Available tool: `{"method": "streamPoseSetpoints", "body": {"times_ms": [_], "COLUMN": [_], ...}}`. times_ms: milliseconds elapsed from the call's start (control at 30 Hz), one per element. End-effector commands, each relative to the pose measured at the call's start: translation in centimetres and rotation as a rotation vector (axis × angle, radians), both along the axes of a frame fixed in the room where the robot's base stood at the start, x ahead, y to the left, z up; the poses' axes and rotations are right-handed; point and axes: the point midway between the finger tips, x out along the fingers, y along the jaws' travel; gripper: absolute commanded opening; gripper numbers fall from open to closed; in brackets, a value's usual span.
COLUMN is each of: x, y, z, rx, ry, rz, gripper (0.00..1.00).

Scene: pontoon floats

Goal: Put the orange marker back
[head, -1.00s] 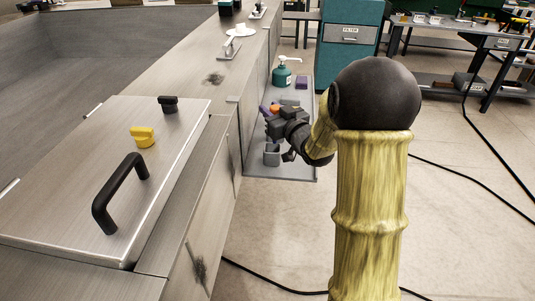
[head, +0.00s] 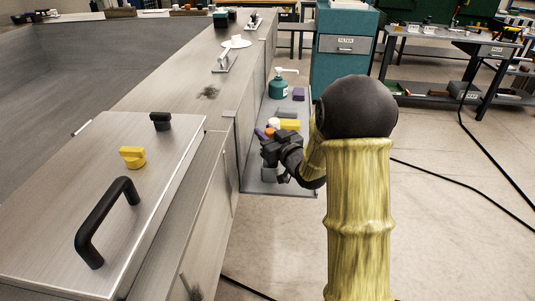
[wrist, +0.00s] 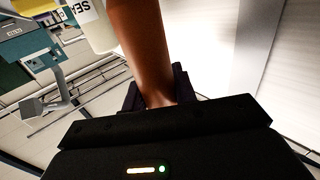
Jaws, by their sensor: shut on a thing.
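My gripper (head: 268,150) is over the near part of a narrow grey side shelf (head: 295,190). It is shut on the orange marker (head: 269,131), whose top shows just above the fingers in the head view. In the wrist view the marker (wrist: 145,50) is a shaded orange-brown cylinder running up from between the dark fingers (wrist: 160,98). A small grey holder (head: 280,175) is below the gripper, mostly hidden by it; I cannot tell whether the marker touches it.
A yellow block (head: 289,125), a white-topped item (head: 273,123), a grey block (head: 287,113), a purple box (head: 298,94) and a green pump bottle (head: 279,85) stand farther along the shelf. A metal bench (head: 200,110) borders it on the left. Open floor lies right.

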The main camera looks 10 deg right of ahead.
Motion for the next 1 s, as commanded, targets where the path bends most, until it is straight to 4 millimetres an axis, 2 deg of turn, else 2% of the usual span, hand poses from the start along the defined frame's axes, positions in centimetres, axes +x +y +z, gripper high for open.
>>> {"method": "streamPoseSetpoints", "body": {"times_ms": [33, 100, 433, 700, 1000], "x": [0.0, 0.0, 0.0, 0.0, 0.0], "y": [0.0, -0.1, -0.1, 0.0, 0.0], "z": [-1.0, -1.3, -1.6, -5.0, -5.1], "rx": [0.0, 0.0, 0.0, 0.001, -0.001], "ry": [0.003, -0.001, -0.001, 0.001, -0.001], "rz": [-0.001, -0.001, -0.001, 0.0, -0.001], "gripper": [0.05, 0.05, 0.05, 0.05, 0.05]}}
